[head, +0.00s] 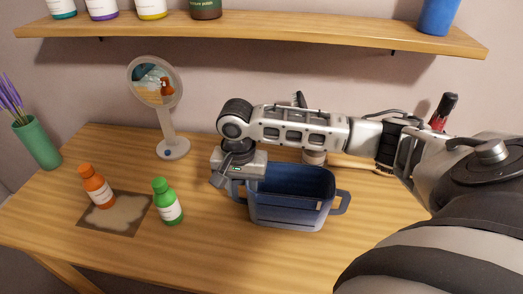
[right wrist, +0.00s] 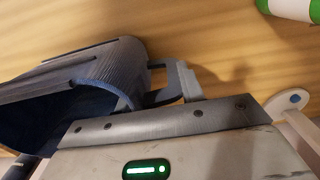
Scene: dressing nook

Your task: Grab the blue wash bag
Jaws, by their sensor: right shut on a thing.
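The blue wash bag (head: 290,208) is an open-topped, basket-like bag with a loop handle at each side. It is upright at the middle of the wooden table; I cannot tell whether its base touches the wood. My right gripper (head: 228,186) is at the bag's left side, shut on that side's handle. In the right wrist view the bag (right wrist: 95,68) lies at the left, and its dark handle runs into the fingers of my right gripper (right wrist: 176,84). The fingertips are partly hidden in the head view. My left gripper is not in view.
On the wooden table (head: 125,225), a green bottle (head: 167,203) and an orange bottle (head: 96,188) stand left of the bag, by a brown-edged mat (head: 125,213). A round mirror (head: 172,147) stands behind. A shelf (head: 270,33) with jars spans the wall above.

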